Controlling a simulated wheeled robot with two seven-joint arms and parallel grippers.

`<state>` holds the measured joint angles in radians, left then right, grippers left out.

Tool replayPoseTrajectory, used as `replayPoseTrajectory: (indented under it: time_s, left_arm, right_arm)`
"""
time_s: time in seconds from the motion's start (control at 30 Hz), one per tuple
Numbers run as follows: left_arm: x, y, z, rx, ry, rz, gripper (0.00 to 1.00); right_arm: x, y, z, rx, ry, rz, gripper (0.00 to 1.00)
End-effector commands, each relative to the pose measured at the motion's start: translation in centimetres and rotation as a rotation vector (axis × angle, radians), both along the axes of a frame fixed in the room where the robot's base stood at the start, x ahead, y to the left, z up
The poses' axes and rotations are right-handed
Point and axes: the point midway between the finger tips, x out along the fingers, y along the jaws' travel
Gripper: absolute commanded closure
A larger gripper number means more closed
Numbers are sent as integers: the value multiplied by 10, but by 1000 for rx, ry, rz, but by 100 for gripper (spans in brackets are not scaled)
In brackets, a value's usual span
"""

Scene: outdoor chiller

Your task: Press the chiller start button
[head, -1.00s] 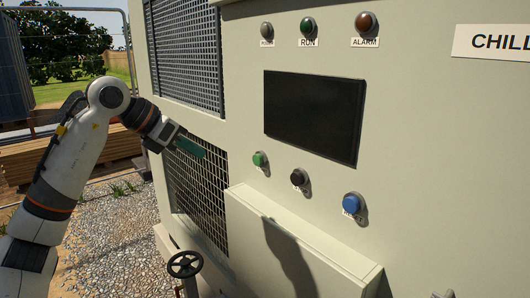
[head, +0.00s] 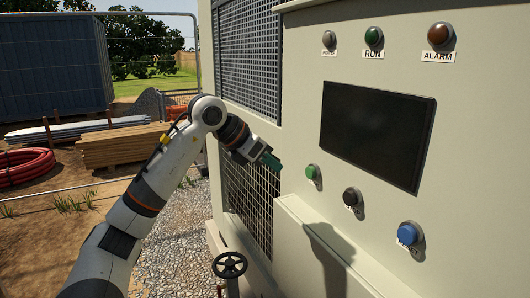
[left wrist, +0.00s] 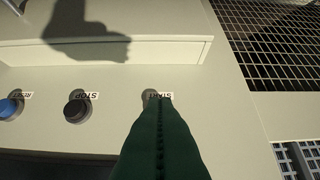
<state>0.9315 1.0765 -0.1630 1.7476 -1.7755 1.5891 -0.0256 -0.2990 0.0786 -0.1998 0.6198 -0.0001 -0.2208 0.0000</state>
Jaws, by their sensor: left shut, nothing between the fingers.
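The green start button (head: 313,172) is on the cream chiller panel, lower left of the dark screen. My left gripper (head: 271,160) is shut and empty, to the left of the button in the head view, pointing toward the panel. Its green fingers (left wrist: 160,140) fill the lower middle of the left wrist view. I cannot tell whether the fingertips touch the button. My right gripper is not in view.
A black stop button (head: 351,197) and a blue reset button (head: 409,234) sit to the right of the start button. A ledge box (head: 318,240) sticks out below them. Mesh grilles (head: 248,200) are at left, with a valve handwheel (head: 229,265) lower down.

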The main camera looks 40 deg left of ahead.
Motion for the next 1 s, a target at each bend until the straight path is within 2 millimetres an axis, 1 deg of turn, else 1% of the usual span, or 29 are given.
replayPoseTrajectory:
  time_s: [0.03, 0.2, 0.23, 0.3, 0.43, 0.6, 0.93, 1.0]
  left_arm:
    - [8, -4, -6, -2, 5, -3, 100]
    - [32, -15, -30, -3, 5, -2, 100]
    - [36, -16, -31, -3, 2, -2, 100]
    - [48, -20, -26, -4, -1, -2, 100]
    - [61, -26, -29, -3, 1, -2, 100]
    - [69, -29, -31, 0, 0, -1, 100]
    - [70, -29, -32, 1, 0, -1, 100]
    - [73, -30, -31, 0, -1, -1, 100]
  right_arm:
    - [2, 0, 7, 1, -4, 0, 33]
    - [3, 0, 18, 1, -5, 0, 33]
    - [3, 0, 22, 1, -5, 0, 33]
    - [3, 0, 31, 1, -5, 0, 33]
    - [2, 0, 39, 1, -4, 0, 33]
    - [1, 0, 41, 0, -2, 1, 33]
    - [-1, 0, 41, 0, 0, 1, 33]
    - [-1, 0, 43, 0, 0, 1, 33]
